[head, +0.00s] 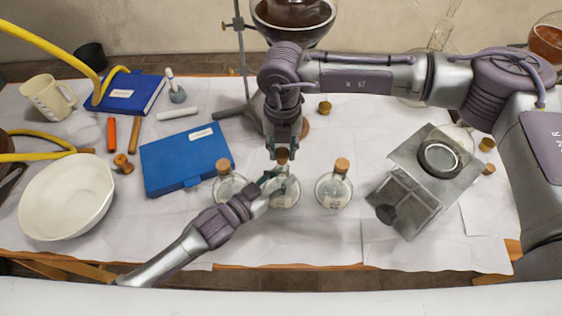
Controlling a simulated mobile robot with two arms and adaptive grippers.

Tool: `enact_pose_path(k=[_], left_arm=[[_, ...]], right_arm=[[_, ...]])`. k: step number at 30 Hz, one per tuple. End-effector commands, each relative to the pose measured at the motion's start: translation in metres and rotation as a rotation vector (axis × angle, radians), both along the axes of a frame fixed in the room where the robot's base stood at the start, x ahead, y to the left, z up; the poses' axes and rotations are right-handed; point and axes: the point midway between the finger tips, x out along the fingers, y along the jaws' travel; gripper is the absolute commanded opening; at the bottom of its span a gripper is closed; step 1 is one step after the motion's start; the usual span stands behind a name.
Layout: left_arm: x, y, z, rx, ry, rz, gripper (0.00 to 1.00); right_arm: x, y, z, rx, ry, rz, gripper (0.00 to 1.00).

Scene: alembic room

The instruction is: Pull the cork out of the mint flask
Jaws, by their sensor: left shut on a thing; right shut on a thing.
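Three clear glass flasks with corks stand in a row on the white table covering. The middle flask (284,194) is between my two grippers; its label is too small to read. My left gripper (270,180) is shut on this flask at its neck, from the left. My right gripper (279,153) points down from above and is shut on the middle flask's cork (283,154). I cannot tell whether the cork is still seated, as the grippers partly hide the neck. The left flask (229,188) and right flask (334,188) have corks in.
A blue case (186,158) lies left of the flasks, and a white bowl (66,197) stands at the far left. A grey metal box (425,180) stands at the right. A stand with a round flask (294,16) rises behind. The front table strip is clear.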

Motion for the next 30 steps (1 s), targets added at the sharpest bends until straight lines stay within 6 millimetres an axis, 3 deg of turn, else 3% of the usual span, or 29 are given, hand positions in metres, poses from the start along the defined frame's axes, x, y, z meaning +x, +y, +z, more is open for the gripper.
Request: enact_pose_path(k=[14,15,19,30], left_arm=[[-0.0001,0.0003,-0.0007,0.001,0.001,0.0,0.07],[0.0004,0.0001,0.0008,-0.001,-0.001,0.0,0.41],[0.0003,0.0,0.0006,-0.001,-0.001,0.0,0.63],[-0.0029,0.003,-0.0011,0.002,0.002,0.001,0.64]], right_arm=[[0.0,-0.0001,0.0063,0.0,-0.001,0.0,0.0],[0.0,-0.0001,0.0064,0.0,-0.001,0.0,0.0],[0.0,-0.0001,0.0063,0.0,-0.001,0.0,0.0],[0.0,0.0,0.0061,0.0,-0.001,0.001,0.0]])
